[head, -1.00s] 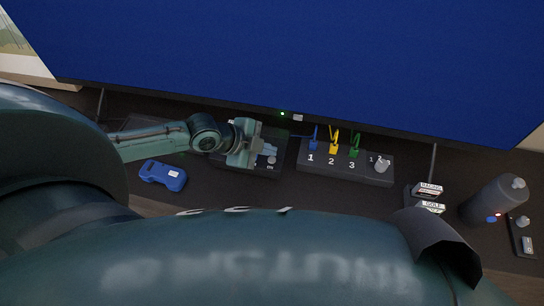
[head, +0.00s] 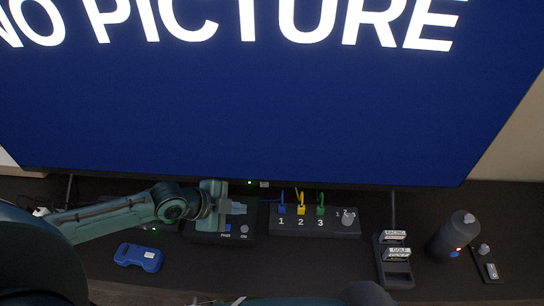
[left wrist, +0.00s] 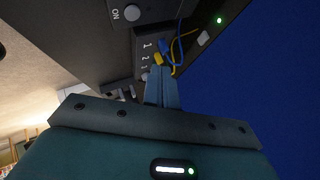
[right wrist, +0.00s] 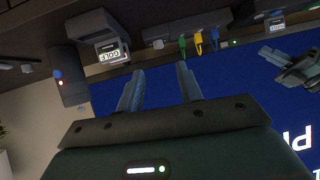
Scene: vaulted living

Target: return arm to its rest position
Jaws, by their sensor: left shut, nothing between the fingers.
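My left gripper (head: 238,208) is shut and empty. In the head view it is over the black console (head: 205,238) with its round button. In the left wrist view its fingers (left wrist: 162,88) are together, and the box marked 1, 2, 3 and its cables lie beyond their tips. My right gripper does not show clearly in the head view. In the right wrist view its fingers (right wrist: 160,85) are apart, with nothing between them, and the left arm's gripper shows at the right. I cannot tell whether the left gripper touches the console.
A large screen (head: 250,110) reading "NO PICTURE" stands behind. The switch box (head: 315,227) with blue, yellow and green plugs is right of the console. A blue controller (head: 138,257), a cartridge rack (head: 396,275), a grey bottle (head: 455,236) and a small knobbed box (head: 488,265) stand on the shelf.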

